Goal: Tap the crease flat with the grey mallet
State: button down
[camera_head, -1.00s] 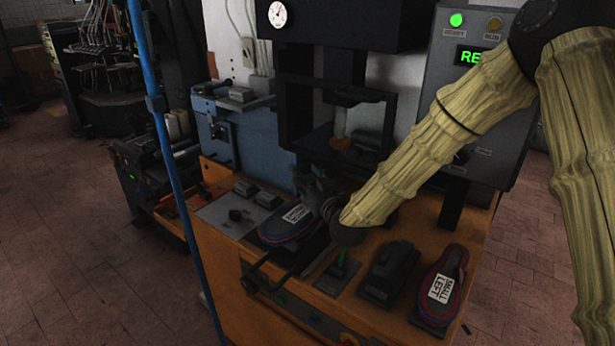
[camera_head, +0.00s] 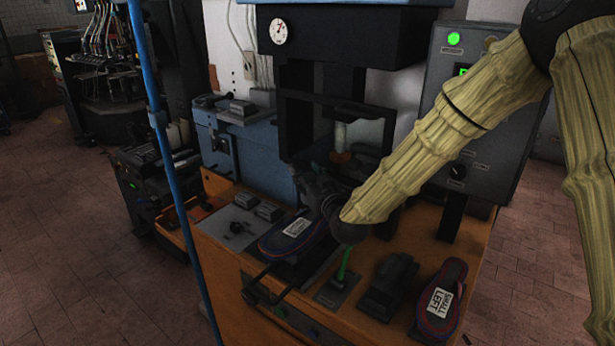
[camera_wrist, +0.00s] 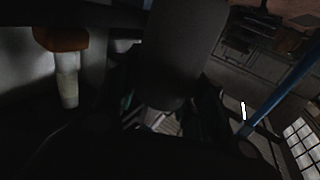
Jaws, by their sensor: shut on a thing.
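My gripper (camera_head: 318,192) is over the back end of the left shoe (camera_head: 278,243), near the front of the press. It is shut on the grey mallet, whose broad grey head (camera_wrist: 183,50) fills the upper middle of the wrist view. In the head view the mallet is dark and hard to tell from the gripper. No crease can be made out. I cannot tell whether the mallet touches the shoe.
The press (camera_head: 290,115) stands behind, with a pale cylinder with an orange end (camera_head: 341,140). A green-handled lever (camera_head: 344,264), a dark block (camera_head: 388,285) and a shoe labelled SMALL LEFT (camera_head: 440,300) lie right on the bench. A blue pole (camera_head: 165,150) crosses the left foreground.

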notch_tip(320, 180, down, 5)
jog(key=b, duration=0.4)
jog(key=shift+f, duration=0.1)
jog(key=shift+r+p, duration=1.15)
jog(key=shift+r, duration=1.55)
jog(key=shift+r, duration=0.1)
jog(key=shift+r+p, duration=1.05)
jog(key=shift+r, duration=1.4)
